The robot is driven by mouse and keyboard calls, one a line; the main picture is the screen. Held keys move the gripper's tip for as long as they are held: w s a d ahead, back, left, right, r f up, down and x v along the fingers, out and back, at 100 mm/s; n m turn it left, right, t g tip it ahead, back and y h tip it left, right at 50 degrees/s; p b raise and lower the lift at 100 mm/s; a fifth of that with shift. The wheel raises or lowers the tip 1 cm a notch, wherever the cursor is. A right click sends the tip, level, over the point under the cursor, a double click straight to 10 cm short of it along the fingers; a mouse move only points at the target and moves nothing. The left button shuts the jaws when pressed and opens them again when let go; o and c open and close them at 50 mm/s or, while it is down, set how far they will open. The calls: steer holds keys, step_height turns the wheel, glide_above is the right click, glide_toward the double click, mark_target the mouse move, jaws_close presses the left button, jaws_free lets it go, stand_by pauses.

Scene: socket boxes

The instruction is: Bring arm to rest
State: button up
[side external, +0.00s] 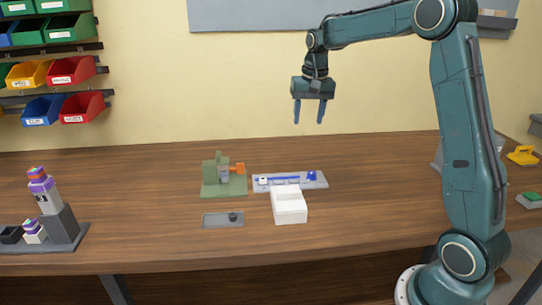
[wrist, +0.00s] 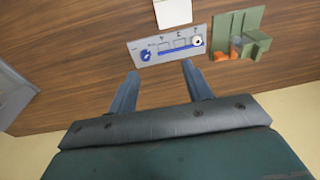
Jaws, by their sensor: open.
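My gripper (side external: 309,112) is open and empty, high above the back of the table, with its two blue fingers pointing down. In the wrist view my gripper (wrist: 164,88) has its fingers spread with nothing between them. Below it is a grey panel (side external: 318,184) with a blue knob, a blue bar and a small white round part. The panel also shows in the wrist view (wrist: 138,46). A white box (side external: 290,207) stands in front of the panel, and its edge shows in the wrist view (wrist: 173,12).
A green fixture (side external: 211,189) with an orange part stands left of the panel. A grey plate (side external: 212,220) with a dark knob lies in front of it. A grey stand (side external: 63,228) with purple-and-white pieces is far left. Coloured bins (side external: 73,70) hang on the wall. The air around my gripper is clear.

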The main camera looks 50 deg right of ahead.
steer(key=s+a+r+n+t, duration=0.1)
steer(key=s+a+r+n, duration=0.15)
steer(key=s+a, duration=0.45)
steer(key=s+a+r+n+t, duration=0.1)
steer(key=s+a+r+n, duration=0.1)
steer(key=s+a+r, duration=0.35)
steer(key=s+a+f+n+t, duration=0.1)
steer(key=s+a+f+n, duration=0.1)
steer(key=s+a, duration=0.2)
steer(key=s+a+f+n+t, duration=0.1)
steer(key=s+a+f+n, duration=0.1)
steer(key=s, duration=0.8)
steer(key=shift+s+a+f+y, duration=0.15)
steer(key=shift+a+f+y, duration=0.15)
steer(key=shift+a+f, duration=0.5)
steer(key=shift+n, duration=0.25)
